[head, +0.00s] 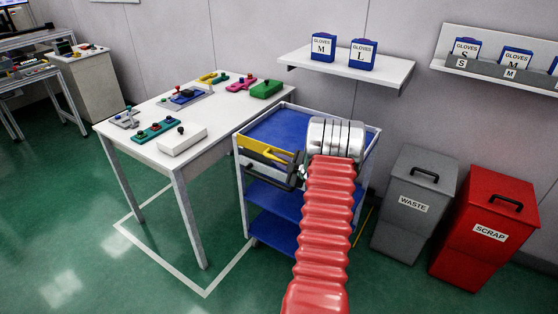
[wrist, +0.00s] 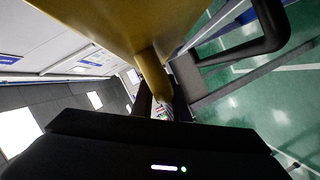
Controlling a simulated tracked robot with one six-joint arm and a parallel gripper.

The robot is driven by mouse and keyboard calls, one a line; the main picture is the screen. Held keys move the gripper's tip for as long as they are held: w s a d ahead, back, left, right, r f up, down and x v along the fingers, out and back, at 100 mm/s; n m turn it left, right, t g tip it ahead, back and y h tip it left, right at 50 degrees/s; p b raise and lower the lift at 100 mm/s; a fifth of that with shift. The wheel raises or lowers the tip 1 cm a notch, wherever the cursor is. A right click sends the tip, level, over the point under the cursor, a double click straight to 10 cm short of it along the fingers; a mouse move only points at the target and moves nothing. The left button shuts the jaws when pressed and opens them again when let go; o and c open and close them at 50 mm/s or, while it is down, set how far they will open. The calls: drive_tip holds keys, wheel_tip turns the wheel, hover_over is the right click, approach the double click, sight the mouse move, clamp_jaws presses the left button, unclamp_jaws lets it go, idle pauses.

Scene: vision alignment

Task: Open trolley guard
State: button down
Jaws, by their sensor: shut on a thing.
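The trolley (head: 297,106) has a pale frame and blue shelves. Its yellow guard (head: 258,146) lies across the upper left front of the trolley, near the top shelf. My gripper (head: 289,172) is at the right end of the guard, largely hidden by my red-sleeved arm. In the wrist view, the guard (wrist: 110,22) fills the top, and a yellow post runs down from it between the dark fingers of my gripper (wrist: 163,108). The gripper is shut on that part of the guard. A black looped handle (wrist: 268,40) shows at the upper right.
A white table (head: 175,115) with coloured fixtures stands close to the trolley's left. A grey waste bin (head: 407,215) and a red scrap bin (head: 480,235) stand to the right. A shelf (head: 385,80) with glove boxes hangs behind. Green floor is clear at front left.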

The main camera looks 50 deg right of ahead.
drive_tip(key=shift+a+f, duration=0.1)
drive_tip(key=shift+f, duration=0.05)
wheel_tip(320, 180, down, 7)
drive_tip(key=a+n+t, duration=0.1)
drive_tip(key=n+t, duration=0.5)
drive_tip(key=n, duration=1.1)
drive_tip(key=shift+s+a, duration=0.15)
drive_tip(key=shift+a, duration=0.25)
drive_tip(key=c, duration=2.2)
unclamp_jaws()
drive_tip(key=shift+o, duration=1)
drive_tip(key=shift+r, duration=0.2)
